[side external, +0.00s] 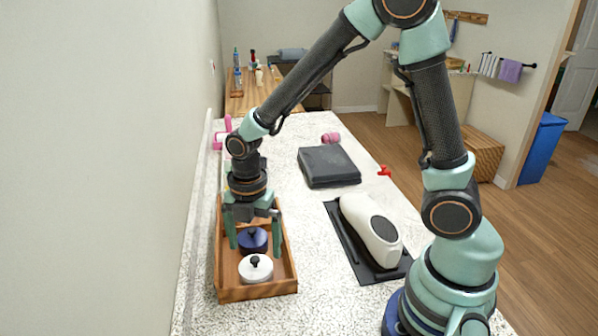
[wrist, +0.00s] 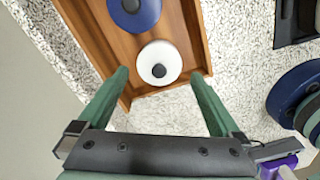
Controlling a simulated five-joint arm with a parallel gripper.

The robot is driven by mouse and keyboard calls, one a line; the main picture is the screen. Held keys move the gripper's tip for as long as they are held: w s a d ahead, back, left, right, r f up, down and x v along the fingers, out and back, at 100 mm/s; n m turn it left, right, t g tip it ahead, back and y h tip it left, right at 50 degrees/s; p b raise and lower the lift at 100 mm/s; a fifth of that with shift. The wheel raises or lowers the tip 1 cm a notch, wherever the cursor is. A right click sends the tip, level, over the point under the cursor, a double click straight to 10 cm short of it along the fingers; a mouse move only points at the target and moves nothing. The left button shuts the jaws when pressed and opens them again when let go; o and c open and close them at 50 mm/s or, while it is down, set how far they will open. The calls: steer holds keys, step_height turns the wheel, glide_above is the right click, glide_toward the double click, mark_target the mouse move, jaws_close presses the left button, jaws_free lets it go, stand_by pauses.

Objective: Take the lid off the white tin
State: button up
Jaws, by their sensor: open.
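The white tin (side external: 246,273) stands in the near end of a wooden tray, with its white lid (wrist: 147,60) on and a dark round knob (wrist: 159,71) on top. A dark blue tin (side external: 253,240) with a similar knob stands just behind it in the tray. My gripper (side external: 254,250) is open and points down over the tray, its fingers apart with nothing between them in their grip. In the wrist view, the white lid shows between and just beyond the fingertips (wrist: 160,75). Their height above the lid is hard to judge.
The wooden tray (side external: 287,272) has raised walls close to the fingers. A wall runs along the left of the counter. To the right are a white bottle-shaped object (side external: 362,222) on a black mat and a dark folded case (side external: 328,165). Speckled counter between them is clear.

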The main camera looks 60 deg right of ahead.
mark_target(256, 257)
steer(key=shift+f, duration=1.85)
steer(key=shift+w, duration=0.1)
steer(key=c, duration=1.1)
steer(key=shift+r, duration=0.15)
